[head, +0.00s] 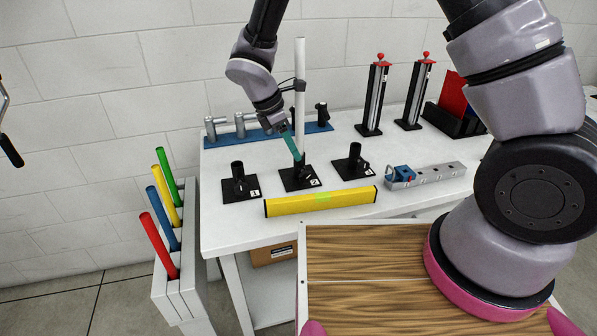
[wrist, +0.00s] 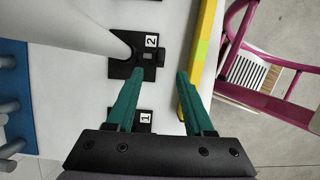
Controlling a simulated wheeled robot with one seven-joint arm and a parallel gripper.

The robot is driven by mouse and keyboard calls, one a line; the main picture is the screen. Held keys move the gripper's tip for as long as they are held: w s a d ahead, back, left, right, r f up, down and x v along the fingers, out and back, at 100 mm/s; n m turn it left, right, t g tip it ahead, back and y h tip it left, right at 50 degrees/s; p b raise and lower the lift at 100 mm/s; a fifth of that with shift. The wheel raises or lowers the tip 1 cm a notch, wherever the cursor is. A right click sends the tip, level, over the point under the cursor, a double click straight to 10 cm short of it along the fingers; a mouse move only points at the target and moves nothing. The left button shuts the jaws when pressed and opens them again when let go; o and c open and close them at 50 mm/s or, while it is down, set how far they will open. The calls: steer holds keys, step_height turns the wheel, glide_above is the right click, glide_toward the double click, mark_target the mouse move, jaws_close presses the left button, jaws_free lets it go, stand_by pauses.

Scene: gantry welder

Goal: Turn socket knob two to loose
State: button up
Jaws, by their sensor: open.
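Socket two (head: 291,184) is a black base plate with a short tube, labelled 2, in the middle of the white bench. A tall white pole (head: 300,80) stands upright in it. Its small dark knob (head: 307,172) is on the tube's front right side; in the wrist view the knob (wrist: 159,59) lies just beyond the fingertips. I cannot read the knob's setting. My gripper (head: 298,158) has teal fingers and comes down beside the pole, close above the knob. In the wrist view my gripper (wrist: 158,72) is open, with nothing between its fingers.
Socket one (head: 238,188) and socket three (head: 354,167) stand empty on either side. A yellow bar (head: 290,205) lies in front, close to one finger in the wrist view. A blue rack (head: 262,134) is behind. A grey block with a blue clamp (head: 402,174) is right.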

mark_target(305, 171)
steer(key=x, duration=1)
steer(key=shift+r, duration=0.1)
jaws_close()
